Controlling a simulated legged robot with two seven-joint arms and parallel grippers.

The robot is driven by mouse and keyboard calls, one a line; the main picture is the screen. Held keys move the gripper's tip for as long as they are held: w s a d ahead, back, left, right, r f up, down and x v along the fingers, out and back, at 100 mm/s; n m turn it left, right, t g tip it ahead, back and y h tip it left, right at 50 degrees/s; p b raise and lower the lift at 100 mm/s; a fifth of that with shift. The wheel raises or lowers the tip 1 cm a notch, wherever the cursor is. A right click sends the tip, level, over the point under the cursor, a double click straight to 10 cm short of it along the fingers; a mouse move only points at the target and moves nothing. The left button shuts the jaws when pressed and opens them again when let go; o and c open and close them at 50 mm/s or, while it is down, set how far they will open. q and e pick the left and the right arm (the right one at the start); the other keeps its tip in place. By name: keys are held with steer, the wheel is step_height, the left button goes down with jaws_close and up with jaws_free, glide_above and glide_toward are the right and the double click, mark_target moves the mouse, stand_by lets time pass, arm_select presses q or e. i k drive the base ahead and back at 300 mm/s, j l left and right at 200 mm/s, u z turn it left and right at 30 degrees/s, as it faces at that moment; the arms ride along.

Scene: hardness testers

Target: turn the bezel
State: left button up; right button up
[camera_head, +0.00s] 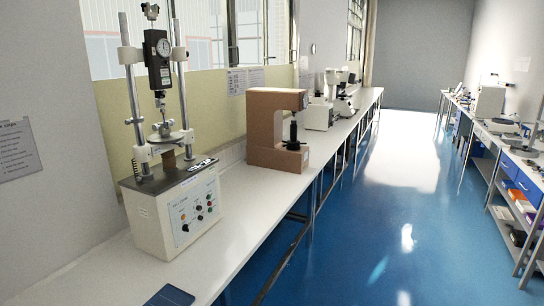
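A test stand (172,205) with a cream base, a dark top plate and two metal columns stands on the left bench. A black gauge body (158,70) hangs between its columns. Its small round dial (163,47) has a pale face and a rim that looks like a bezel; its reading is too small to make out. A brown C-shaped tester (265,130) stands farther along the bench, with a black post in its opening. I cannot tell which device carries the bezel of the task. Neither of my grippers shows in the head view.
The long white bench (225,210) runs along the left wall with more white instruments (320,112) at the back. A dark blue flat item (170,296) lies at its near edge. The blue floor (370,230) is clear. Shelved benches (515,190) line the right.

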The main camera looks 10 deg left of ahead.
mark_target(163, 53)
steer(key=i+u, duration=0.35)
steer(key=i, duration=0.2)
steer(key=i+l+u, duration=0.15)
steer(key=i+u, duration=0.15)
steer(key=i, duration=0.2)
steer(key=i+l+u, duration=0.35)
steer(key=i, duration=0.15)
steer(key=j, duration=0.1)
